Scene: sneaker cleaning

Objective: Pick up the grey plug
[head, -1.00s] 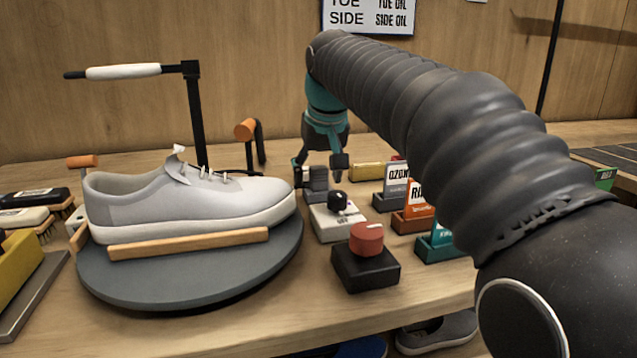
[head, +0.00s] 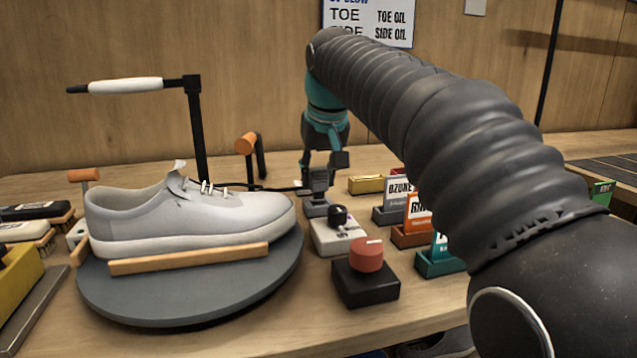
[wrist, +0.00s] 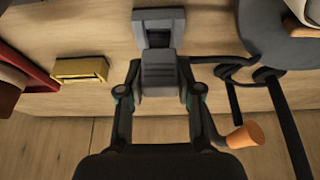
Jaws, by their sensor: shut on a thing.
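The grey plug (head: 319,181) is a ribbed grey block held between the fingers of my gripper (head: 322,172). In the wrist view the plug (wrist: 158,72) sits between the two fingertips (wrist: 160,88), which press on its sides. A grey holder (head: 316,209) stands on the table just below the plug. In the wrist view the holder (wrist: 158,17) shows a dark opening beside the plug. The plug appears raised from the holder, though its lower end is partly hidden.
A control box with a black knob (head: 338,216) and a red knob on a black base (head: 366,254) stand in front. Labelled blocks (head: 413,212) are to the right. A grey sneaker (head: 190,212) rests on a round turntable (head: 190,297) at left. A yellow block (head: 366,184) lies behind.

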